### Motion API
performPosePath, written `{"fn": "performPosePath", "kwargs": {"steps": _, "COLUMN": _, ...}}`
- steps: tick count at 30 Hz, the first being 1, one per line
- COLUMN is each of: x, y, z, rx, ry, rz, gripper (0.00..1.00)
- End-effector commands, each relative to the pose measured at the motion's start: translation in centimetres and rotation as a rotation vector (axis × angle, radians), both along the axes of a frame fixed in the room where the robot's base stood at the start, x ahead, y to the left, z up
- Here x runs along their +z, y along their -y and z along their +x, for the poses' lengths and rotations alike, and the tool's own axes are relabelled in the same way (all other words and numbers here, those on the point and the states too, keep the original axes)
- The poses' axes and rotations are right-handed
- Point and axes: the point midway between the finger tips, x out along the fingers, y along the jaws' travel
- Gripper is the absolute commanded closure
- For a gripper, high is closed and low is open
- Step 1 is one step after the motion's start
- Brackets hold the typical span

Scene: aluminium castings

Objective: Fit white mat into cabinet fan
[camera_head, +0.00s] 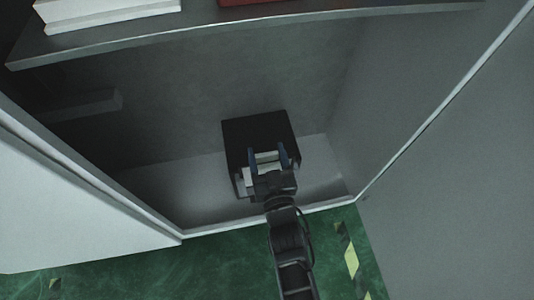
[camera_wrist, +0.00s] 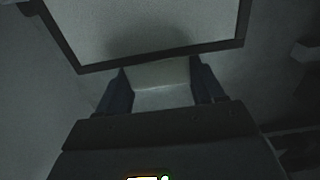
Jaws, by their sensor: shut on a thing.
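My gripper (camera_head: 268,160) reaches into the cabinet (camera_head: 200,185) and is shut on a pale piece, which I take for the white mat (camera_head: 266,156). In the wrist view the mat (camera_wrist: 160,78) shows between the two dark blue fingers. A black box-like thing, probably the cabinet fan (camera_head: 259,129), is in the cabinet, just beyond and around my gripper. In the wrist view a dark frame (camera_wrist: 165,57) around a pale panel lies just past the fingertips. I cannot tell whether the mat touches it. My gripper hides part of the black thing.
A shelf (camera_head: 240,27) crosses above, with white books or blocks (camera_head: 105,10) and a red item on it. Cabinet doors stand at left (camera_head: 70,200) and right (camera_head: 450,180). The cabinet floor beside the black thing is clear. Green floor (camera_head: 200,265) lies in front.

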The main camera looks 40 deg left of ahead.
Motion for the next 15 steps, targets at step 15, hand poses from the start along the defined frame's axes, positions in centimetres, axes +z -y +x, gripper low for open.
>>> {"fn": "performPosePath", "kwargs": {"steps": 15, "x": -1.3, "y": 0.0, "z": 0.0, "rx": 0.0, "ry": 0.001, "rz": 0.001, "gripper": 0.82}}
